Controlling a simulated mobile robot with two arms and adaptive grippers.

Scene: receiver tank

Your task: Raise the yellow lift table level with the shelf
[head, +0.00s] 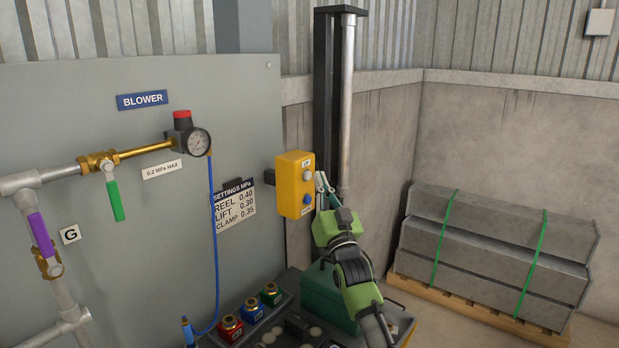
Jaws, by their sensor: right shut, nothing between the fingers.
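A yellow control box (291,190) hangs beside the lift mast, with a pale upper button (307,174) and a blue lower button (307,199). Labels sit above and below the buttons; the lower one is partly unreadable. My right gripper (321,178) is shut and empty, its fingertips just right of the box's button face; I cannot tell if they touch it. The dark mast (326,95) with a pale cylinder (347,100) rises behind. The lift table is not clearly visible; my right arm covers the area below the mast. I cannot make out the shelf. My left gripper is out of view.
A green crate (322,291) stands below my right arm, beside a dark tray of coloured fittings (250,310). A grey panel (110,260) with pipes, valves and a gauge (198,142) fills the left. Strapped grey blocks (490,250) lie on a pallet at right.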

